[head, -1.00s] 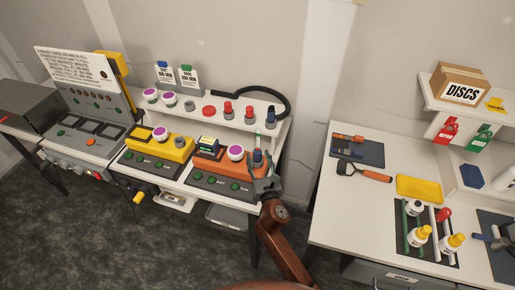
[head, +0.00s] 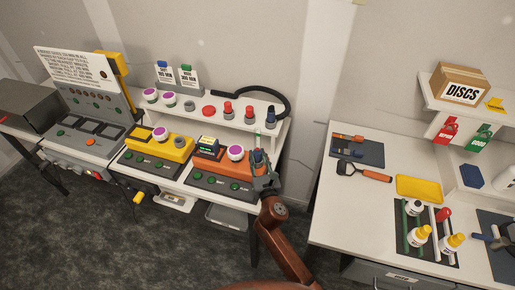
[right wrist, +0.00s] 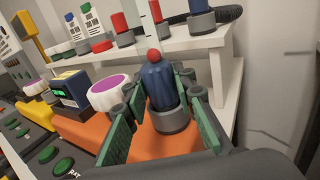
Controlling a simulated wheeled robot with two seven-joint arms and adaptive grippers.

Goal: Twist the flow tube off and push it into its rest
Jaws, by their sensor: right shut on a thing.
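A blue ribbed piece with a red tip (right wrist: 158,85), seemingly the flow tube, stands upright in a grey collar (right wrist: 170,120). The collar is on the orange unit (head: 213,164), at its right end. My right gripper (head: 259,160) is at that piece, with one green-padded finger on each side of it. In the right wrist view my gripper (right wrist: 160,92) is shut on the piece, with the tip showing above the fingers. In the head view the fingers hide most of the piece. My left gripper is not in view.
A white shelf (head: 215,119) behind holds red pieces (head: 228,108) and a blue piece (head: 270,116) in grey collars. A white-and-purple knob (head: 235,152) stands just left of my gripper. A yellow unit (head: 170,146) is further left. A gap separates this bench from the right table (head: 330,205).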

